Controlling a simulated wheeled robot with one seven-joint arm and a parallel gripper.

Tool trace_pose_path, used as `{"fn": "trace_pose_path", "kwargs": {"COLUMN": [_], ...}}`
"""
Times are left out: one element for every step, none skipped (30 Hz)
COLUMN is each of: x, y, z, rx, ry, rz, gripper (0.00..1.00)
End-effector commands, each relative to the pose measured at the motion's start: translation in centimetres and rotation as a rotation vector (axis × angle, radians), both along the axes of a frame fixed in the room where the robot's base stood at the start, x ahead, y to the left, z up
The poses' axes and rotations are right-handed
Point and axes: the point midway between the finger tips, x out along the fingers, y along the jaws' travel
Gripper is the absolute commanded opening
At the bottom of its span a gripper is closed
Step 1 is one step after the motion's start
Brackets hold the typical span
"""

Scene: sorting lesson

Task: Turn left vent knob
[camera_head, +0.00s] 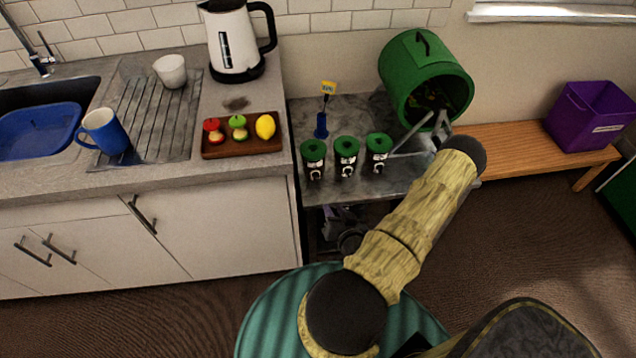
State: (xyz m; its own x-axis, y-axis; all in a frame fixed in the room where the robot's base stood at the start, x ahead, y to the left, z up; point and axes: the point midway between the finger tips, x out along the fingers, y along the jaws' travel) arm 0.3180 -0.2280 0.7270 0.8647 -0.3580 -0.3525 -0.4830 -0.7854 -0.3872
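Three dark jars with green round tops and white marks stand in a row on the grey table. The left green top (313,149) is the leftmost knob-like part I see. The middle green top (346,144) and the right green top (379,141) are to its right. I cannot tell for sure which parts are vent knobs. My arm rises from the bottom middle towards the right of the jars. I cannot make out my gripper's fingers. No contact with the left jar (314,168) shows.
A green drum (405,75) on a grey metal stand is behind the jars to the right. A small blue holder (321,127) with a yellow tag stands behind them. A wooden tray (222,148) with fruit is on the counter at left. A purple box (590,115) sits on a bench.

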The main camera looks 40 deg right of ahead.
Motion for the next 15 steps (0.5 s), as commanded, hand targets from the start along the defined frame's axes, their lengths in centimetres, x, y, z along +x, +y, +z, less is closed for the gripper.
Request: {"fn": "trace_pose_path", "kwargs": {"x": [0.4, 0.6, 0.9, 1.2, 1.5, 1.9, 2.2, 2.4, 2.7, 2.9, 3.2, 3.5, 3.7, 3.9, 4.2], "y": [-0.2, -0.3, -0.4, -0.5, -0.6, -0.8, -0.8, -1.0, -1.1, -1.2, -1.3, -1.4, -1.5, -1.6, -1.7], "z": [-0.5, -0.6, -0.8, -0.9, -1.1, -1.2, -1.3, -1.5, -1.6, -1.7, -1.8, -1.9, -2.0, -2.1, -2.2], "rx": [-0.002, -0.003, -0.003, -0.003, -0.004, -0.003, -0.002, -0.002, -0.003, -0.004, -0.003, -0.004, -0.004, -0.005, -0.003], "ry": [-0.002, -0.002, -0.002, -0.002, -0.002, -0.002, -0.002, -0.002, -0.002, -0.003, -0.002, 0.0, -0.002, -0.002, -0.001], "rz": [0.002, 0.002, 0.002, 0.002, 0.002, 0.002, 0.002, 0.002, 0.002, 0.002, 0.002, 0.003, 0.003, 0.002, 0.002], "gripper": [0.3, 0.3, 0.3, 0.3, 0.3, 0.3, 0.3, 0.3, 0.3, 0.3, 0.3, 0.3, 0.3, 0.3, 0.3]}}
